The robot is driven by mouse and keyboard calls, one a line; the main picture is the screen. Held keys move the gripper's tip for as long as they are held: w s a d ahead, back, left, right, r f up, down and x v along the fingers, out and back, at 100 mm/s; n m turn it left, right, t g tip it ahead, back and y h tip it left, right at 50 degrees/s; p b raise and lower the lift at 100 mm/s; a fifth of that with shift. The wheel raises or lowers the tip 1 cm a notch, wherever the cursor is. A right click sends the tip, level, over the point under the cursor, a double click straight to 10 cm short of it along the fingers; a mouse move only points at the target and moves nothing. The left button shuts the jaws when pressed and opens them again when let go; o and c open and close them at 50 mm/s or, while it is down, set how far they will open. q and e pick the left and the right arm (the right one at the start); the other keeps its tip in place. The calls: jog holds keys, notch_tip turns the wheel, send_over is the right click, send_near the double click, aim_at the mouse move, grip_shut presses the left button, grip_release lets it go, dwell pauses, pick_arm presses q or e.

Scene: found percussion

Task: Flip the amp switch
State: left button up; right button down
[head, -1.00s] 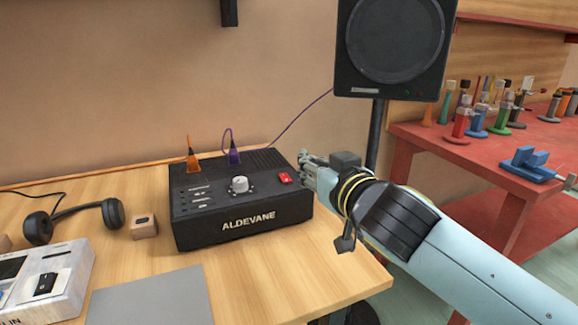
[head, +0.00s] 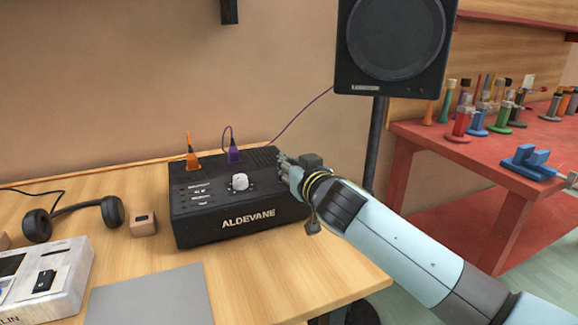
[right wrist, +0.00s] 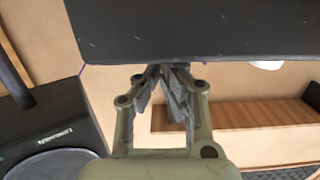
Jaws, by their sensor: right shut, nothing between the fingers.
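The amp (head: 240,218) is a black box marked ALDEVANE on the wooden table, with a pale knob (head: 239,181) on its sloped top. Its red switch is hidden behind my right gripper in the head view. My right gripper (head: 283,160) is at the amp's right end, over the place of the switch. In the right wrist view the fingers (right wrist: 160,72) of this gripper are shut and empty, with their tips at the dark amp body (right wrist: 190,30). I cannot tell if they touch the switch. My left gripper is out of view.
Orange (head: 192,160) and purple (head: 233,154) plugs stand at the amp's back. A speaker (head: 395,45) on a stand is behind right. Headphones (head: 75,212), a small wooden block (head: 143,225) and a grey pad (head: 150,297) lie left and in front. Table front right is bare.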

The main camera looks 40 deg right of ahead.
jog(key=shift+f+b, duration=0.2)
jog(key=shift+b, duration=0.1)
jog(key=shift+w+d+p, duration=0.1)
jog(key=shift+w+p, duration=0.1)
jog(key=shift+p, duration=0.1)
jog(key=shift+f, duration=0.1)
jog(key=shift+w+r, duration=0.1)
jog(key=shift+r, duration=0.35)
jog(key=r+p, duration=0.1)
jog(key=r, duration=0.1)
jog(key=r+p, duration=0.2)
jog(key=shift+s+p, duration=0.2)
jog(key=shift+p, duration=0.1)
jog(key=r+v, duration=0.1)
jog(key=v, duration=0.8)
jog(key=shift+w+r, duration=0.15)
jog(key=shift+r, duration=0.15)
